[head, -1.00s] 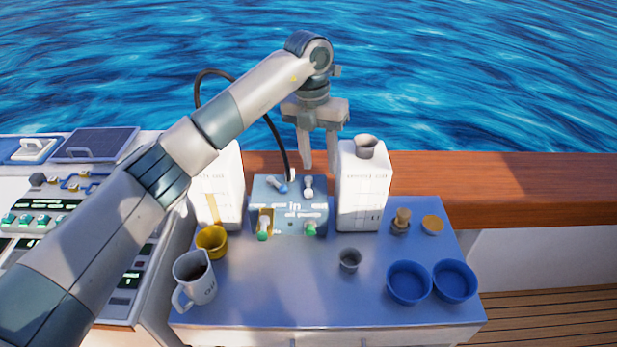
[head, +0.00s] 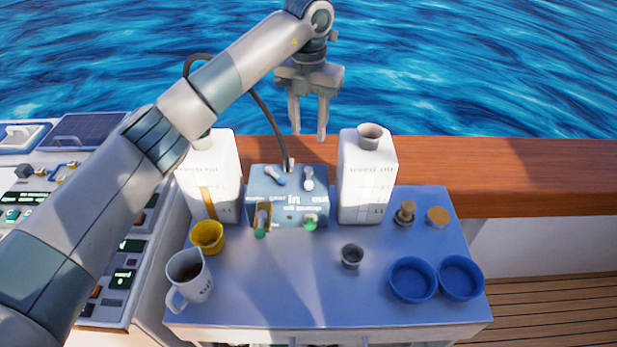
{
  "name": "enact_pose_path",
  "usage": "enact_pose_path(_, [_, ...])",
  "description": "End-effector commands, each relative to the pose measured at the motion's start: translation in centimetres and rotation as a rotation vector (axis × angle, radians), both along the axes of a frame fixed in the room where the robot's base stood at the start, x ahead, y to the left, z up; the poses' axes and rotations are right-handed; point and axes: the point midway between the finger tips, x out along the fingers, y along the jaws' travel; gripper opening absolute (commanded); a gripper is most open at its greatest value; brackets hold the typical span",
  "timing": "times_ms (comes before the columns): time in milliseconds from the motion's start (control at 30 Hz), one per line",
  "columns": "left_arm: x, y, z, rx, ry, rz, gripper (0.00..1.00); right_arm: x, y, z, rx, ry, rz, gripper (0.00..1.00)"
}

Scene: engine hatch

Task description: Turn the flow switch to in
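A blue-grey switch box (head: 288,213) stands at the back of the metal table, with the word "in" on its face. On its top are a blue-tipped lever (head: 275,176) and a pale lever (head: 308,178). Two green-tipped valves (head: 261,223) (head: 310,222) stick out of its front. I cannot tell which of these is the flow switch or how it is set. My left gripper (head: 308,136) points down above and behind the box, its two fingers apart with nothing between them. It appears clear of the levers. My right gripper is not in view.
White canisters stand left (head: 216,180) and right (head: 366,180) of the box. A black hose (head: 271,121) rises from the box behind my arm. In front are a yellow cup (head: 207,236), a mug (head: 189,279), a small grey cup (head: 352,256) and two blue bowls (head: 413,279) (head: 459,277).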

Motion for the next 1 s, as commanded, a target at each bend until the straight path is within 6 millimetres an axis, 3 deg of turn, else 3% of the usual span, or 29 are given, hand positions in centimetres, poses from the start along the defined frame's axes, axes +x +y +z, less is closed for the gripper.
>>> enact_pose_path(267, [-0.1,0.0,-2.3,0.000,0.003,0.000,0.39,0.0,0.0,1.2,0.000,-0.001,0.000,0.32])
enact_pose_path(1000, [-0.1,0.0,-14.9,-0.001,0.004,0.001,0.39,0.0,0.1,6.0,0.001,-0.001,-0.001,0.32])
